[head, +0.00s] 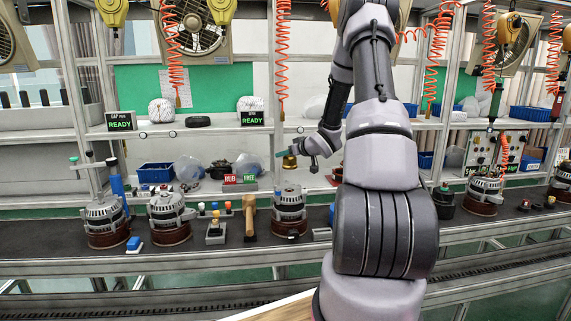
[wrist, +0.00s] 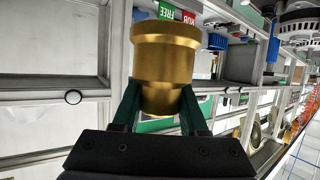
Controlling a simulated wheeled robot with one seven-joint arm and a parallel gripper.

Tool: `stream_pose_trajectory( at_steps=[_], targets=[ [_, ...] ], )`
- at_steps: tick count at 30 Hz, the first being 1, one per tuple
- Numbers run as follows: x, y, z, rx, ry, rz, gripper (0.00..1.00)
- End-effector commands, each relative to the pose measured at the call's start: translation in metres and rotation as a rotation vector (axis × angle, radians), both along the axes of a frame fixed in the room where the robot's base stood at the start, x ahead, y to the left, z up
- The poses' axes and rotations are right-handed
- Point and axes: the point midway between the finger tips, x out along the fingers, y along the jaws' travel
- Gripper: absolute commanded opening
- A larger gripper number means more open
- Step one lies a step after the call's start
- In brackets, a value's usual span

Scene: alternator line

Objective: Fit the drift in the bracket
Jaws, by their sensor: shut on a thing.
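The drift (wrist: 165,55) looks like a stepped, brass-coloured cylinder with a wider collar at one end. My gripper (wrist: 160,105) is shut on its narrower part, one dark green finger on each side. In the head view the drift (head: 289,163) is small, held in the air at the end of my arm, above an alternator (head: 289,212) on the bench and in front of the lower shelf. My gripper (head: 287,155) partly shows there. I cannot clearly make out which part is the bracket.
Several alternators, such as one at the left (head: 106,222), stand along the dark bench (head: 200,255). A wooden-handled tool (head: 249,217) and a small stand (head: 215,233) are left of the middle alternator. RUB and FREE signs (head: 240,179) stand behind. Red coiled hoses (head: 282,60) hang above.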

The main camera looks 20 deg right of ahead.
Motion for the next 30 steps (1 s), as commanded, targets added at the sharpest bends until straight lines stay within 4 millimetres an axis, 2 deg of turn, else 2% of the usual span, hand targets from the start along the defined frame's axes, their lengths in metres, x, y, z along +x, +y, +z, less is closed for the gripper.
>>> stream_pose_trajectory(
  at_steps=[14, 30],
  targets=[
    [0.000, 0.000, -0.001, 0.000, 0.000, 0.001, 0.00],
    [0.000, 0.000, -0.046, 0.000, 0.000, 0.001, 0.00]
  ],
)
